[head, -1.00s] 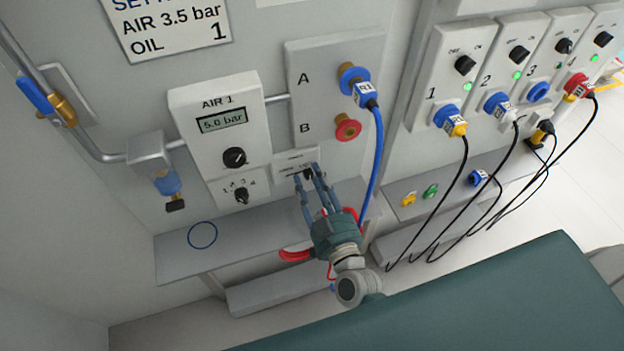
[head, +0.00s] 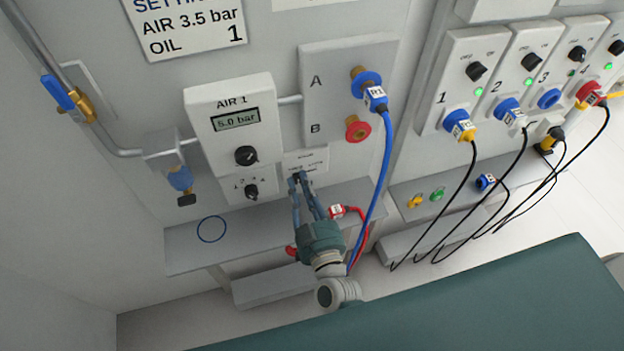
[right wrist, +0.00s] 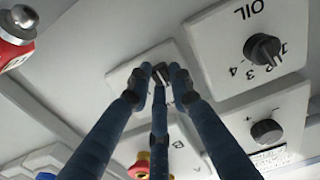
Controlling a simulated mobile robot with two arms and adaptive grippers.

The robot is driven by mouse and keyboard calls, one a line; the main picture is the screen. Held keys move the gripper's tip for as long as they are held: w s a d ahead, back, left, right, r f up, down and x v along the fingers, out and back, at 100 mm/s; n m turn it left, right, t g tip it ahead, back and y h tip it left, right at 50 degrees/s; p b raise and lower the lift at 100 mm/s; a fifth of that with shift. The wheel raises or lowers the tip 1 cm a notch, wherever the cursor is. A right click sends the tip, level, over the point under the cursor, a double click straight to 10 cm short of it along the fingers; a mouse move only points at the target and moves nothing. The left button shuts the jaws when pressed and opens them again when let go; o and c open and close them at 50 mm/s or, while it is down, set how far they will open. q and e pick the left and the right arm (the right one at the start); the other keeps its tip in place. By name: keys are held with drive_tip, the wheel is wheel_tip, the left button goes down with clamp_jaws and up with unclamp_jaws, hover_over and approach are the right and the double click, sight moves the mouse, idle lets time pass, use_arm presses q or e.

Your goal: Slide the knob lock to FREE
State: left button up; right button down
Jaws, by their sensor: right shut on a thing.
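The knob lock is a small white plate (head: 312,158) with a dark slider, on the wall right of the AIR 1 unit and below port B. Its lettering is too small to read. My right gripper (head: 300,180) has its fingers closed on the dark slider, at the left part of the plate in the head view. In the right wrist view the slider (right wrist: 162,74) shows between the fingertips, in front of the plate (right wrist: 122,76). My left gripper is not in view.
The AIR 1 unit (head: 230,115) reads 5.0 bar, with a pressure knob (head: 246,156) and a numbered OIL knob (head: 252,191) close left of the gripper. A blue hose (head: 386,165) hangs from port A on the right. A grey shelf (head: 190,258) lies below.

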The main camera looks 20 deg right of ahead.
drive_tip(key=shift+a+r, duration=0.1)
drive_tip(key=shift+a, duration=0.15)
drive_tip(key=c, duration=1.9)
unclamp_jaws()
drive_tip(key=shift+c, duration=0.2)
drive_tip(key=o, duration=0.3)
drive_tip(key=shift+a, duration=0.25)
drive_tip(key=shift+s, duration=0.15)
drive_tip(key=s, duration=1.1)
drive_tip(key=shift+s+d, duration=0.2)
drive_tip(key=shift+s, duration=0.15)
drive_tip(key=shift+y, duration=0.3)
